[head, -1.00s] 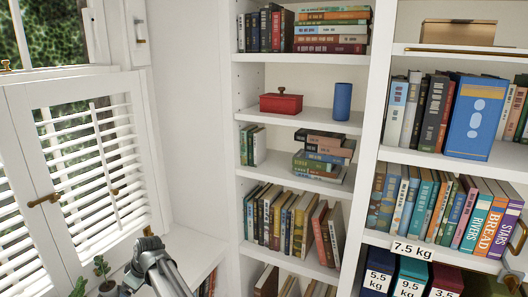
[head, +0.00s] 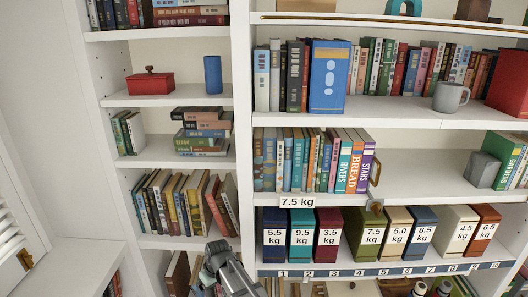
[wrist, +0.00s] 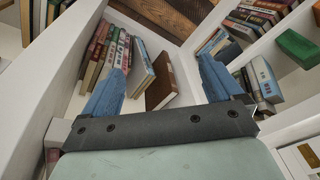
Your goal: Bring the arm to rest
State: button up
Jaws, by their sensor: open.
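My gripper (wrist: 162,82) is open and empty in the wrist view, its two blue fingers spread wide apart. Beyond the fingers, leaning books (wrist: 150,70) stand on a white shelf, apart from the gripper. In the head view, part of my grey arm shows at the bottom, in front of the lower left shelves. The fingertips cannot be made out there.
White bookshelves fill the head view. Weight-labelled boxes (head: 328,236) stand in a row on the lower right shelf under a 7.5 kg tag (head: 297,202). A grey mug (head: 450,97), red box (head: 152,83) and blue cylinder (head: 213,75) stand higher up.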

jog(key=s+d+f+m+h, duration=0.1)
jog(key=s+d+f+m, duration=0.15)
jog(key=d, duration=0.95)
jog(key=s+d+f+m, duration=0.2)
jog(key=s+d+m, duration=0.15)
jog(key=d, duration=0.85)
jog(key=s+d+f+m+h, duration=0.1)
jog(key=s+d+f+m, duration=0.15)
jog(key=d, duration=0.95)
jog(key=s+f+g, duration=0.4)
jog(key=s+f, duration=0.8)
jog(key=s, duration=0.1)
jog(key=s+f+g, duration=0.1)
jog(key=s+f, duration=0.1)
jog(key=s, duration=0.3)
jog(key=s+f+g, duration=0.1)
jog(key=s+f, duration=0.2)
jog(key=s, duration=0.2)
jog(key=s+f+g, duration=0.1)
jog(key=s+f, duration=0.1)
jog(key=s, duration=0.4)
jog(key=shift+s+f+m+g, duration=0.1)
jog(key=shift+f+m+g, duration=0.2)
jog(key=shift+f, duration=0.1)
